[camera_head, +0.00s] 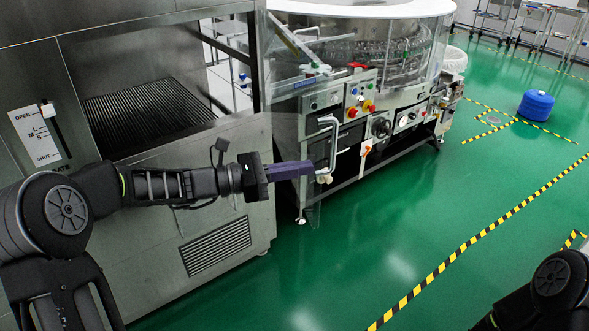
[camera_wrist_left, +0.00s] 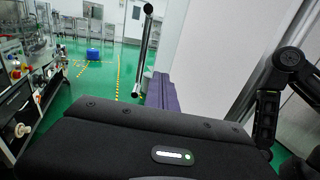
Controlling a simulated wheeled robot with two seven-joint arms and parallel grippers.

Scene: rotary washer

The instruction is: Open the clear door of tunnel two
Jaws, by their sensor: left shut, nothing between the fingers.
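The clear door (camera_head: 290,122) is a see-through panel standing out from the right edge of the steel tunnel opening (camera_head: 150,115). It looks swung away from that opening. Its silver handle (camera_head: 336,142) faces right in the head view and shows as a slanted bar (camera_wrist_left: 143,50) in the left wrist view. My left gripper (camera_head: 308,168) has purple fingers, shut and empty, beside the handle's lower end; I cannot tell whether they touch. The fingers also show in the left wrist view (camera_wrist_left: 160,92). My right gripper is out of view; only part of its arm shows at lower right.
A round washer with a control panel (camera_head: 355,100) stands behind the door. A sliding lever plate (camera_head: 36,135) is on the tunnel's left wall. A blue drum (camera_head: 536,105) is far right. The green floor (camera_head: 410,225) in front is clear, with striped tape.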

